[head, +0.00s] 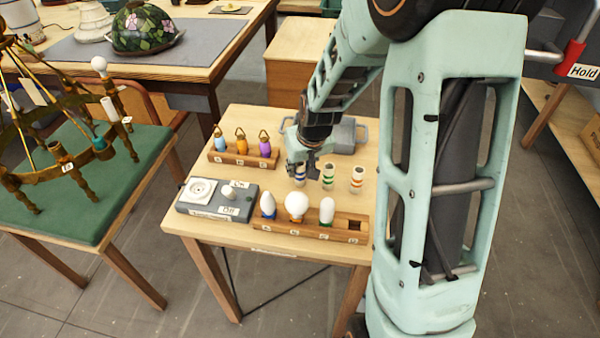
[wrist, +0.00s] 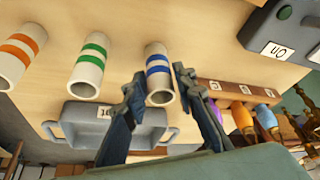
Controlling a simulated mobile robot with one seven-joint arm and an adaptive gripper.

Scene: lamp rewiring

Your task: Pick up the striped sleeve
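Three white sleeves with coloured stripes stand on the small wooden table: a blue-striped one (head: 300,181), a green-striped one (head: 328,183) and an orange-striped one (head: 357,186). In the wrist view the blue-striped sleeve (wrist: 157,72), green-striped sleeve (wrist: 90,65) and orange-striped sleeve (wrist: 20,54) stand in a row. My gripper (head: 303,171) is at the blue-striped sleeve and partly hides its top in the head view. In the wrist view my gripper (wrist: 158,84) is open, its fingers on either side of that sleeve. I cannot tell whether either finger touches it.
A grey bin with handles (head: 345,136) stands behind the sleeves. A wooden rack with coloured bulbs (head: 242,159) is left. A grey switch box (head: 217,199) and a bulb rack (head: 312,225) are in front. A brass chandelier (head: 65,160) is on the green table (head: 130,178).

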